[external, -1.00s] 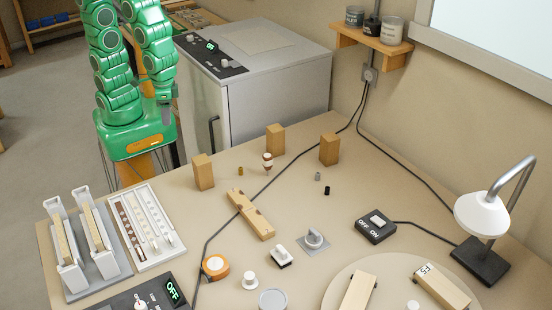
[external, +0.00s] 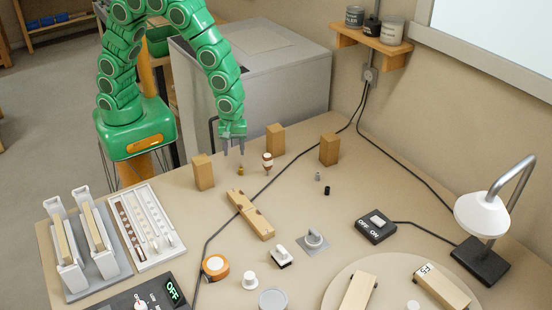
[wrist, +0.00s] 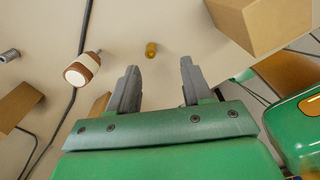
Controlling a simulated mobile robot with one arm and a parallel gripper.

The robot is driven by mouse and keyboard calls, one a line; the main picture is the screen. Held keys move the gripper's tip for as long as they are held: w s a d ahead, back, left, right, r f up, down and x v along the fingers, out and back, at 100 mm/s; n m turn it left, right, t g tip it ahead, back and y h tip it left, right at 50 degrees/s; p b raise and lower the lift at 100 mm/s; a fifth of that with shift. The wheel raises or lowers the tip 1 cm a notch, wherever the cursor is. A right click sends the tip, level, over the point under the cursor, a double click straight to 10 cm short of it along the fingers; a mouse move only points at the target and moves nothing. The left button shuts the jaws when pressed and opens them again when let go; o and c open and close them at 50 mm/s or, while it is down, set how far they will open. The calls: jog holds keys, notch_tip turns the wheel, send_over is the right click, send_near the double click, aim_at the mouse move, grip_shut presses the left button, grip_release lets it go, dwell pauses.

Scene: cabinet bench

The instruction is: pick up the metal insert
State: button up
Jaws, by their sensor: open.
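Two small pieces look like metal inserts. A brass-coloured one (external: 241,170) stands on the bench just below my gripper (external: 234,151); a grey one (external: 318,176) stands farther right. In the wrist view, the brass-coloured insert (wrist: 151,49) lies just beyond and between my open, empty fingers (wrist: 159,72). The grey insert (wrist: 10,55) is at the left edge there. My gripper points down and is apart from the brass-coloured piece.
A brown-and-white knob-like piece (external: 267,163) stands close right of the brass-coloured insert. Wooden blocks (external: 203,172) (external: 276,139) (external: 329,149) stand around. A black cable (external: 290,172) crosses the bench. A small black piece (external: 327,190) is near the grey insert.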

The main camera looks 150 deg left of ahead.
aim_at(241, 168)
jog(key=a+f+n, duration=0.1)
jog(key=a+f, duration=0.1)
jog(key=shift+a+f+n, duration=0.15)
jog(key=shift+f+n, duration=0.2)
jog(key=shift+n, duration=0.05)
jog(key=shift+s+f, duration=0.1)
jog(key=shift+f, duration=3.65)
grip_shut()
